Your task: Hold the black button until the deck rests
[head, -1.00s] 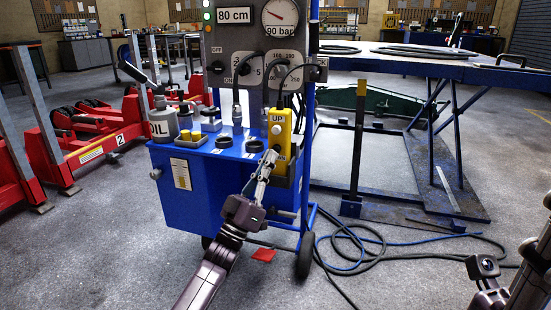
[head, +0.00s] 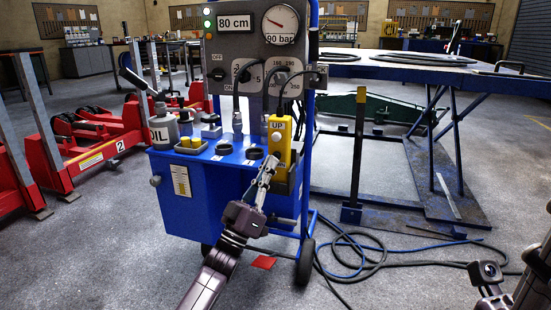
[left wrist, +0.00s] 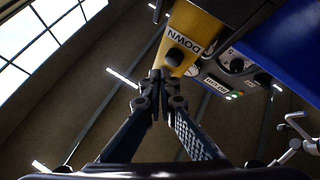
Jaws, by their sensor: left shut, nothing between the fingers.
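The yellow pendant (head: 284,149), marked UP near its top, hangs on the front of the blue power unit (head: 220,206). In the left wrist view the black button (left wrist: 176,58) sits beside the word DOWN on the pendant. My left gripper (head: 269,160) is shut and empty, its tips at the pendant's lower part. In the left wrist view its tips (left wrist: 157,76) are close beside the button; I cannot tell whether they touch. The lift deck (head: 430,70) stands raised on blue legs at the right. The display (head: 234,22) reads 80 cm.
An oil bottle (head: 163,128) and other small things stand on the unit's top. Hoses (head: 375,262) lie on the floor at the right. Red lifting gear (head: 85,148) stands at the left.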

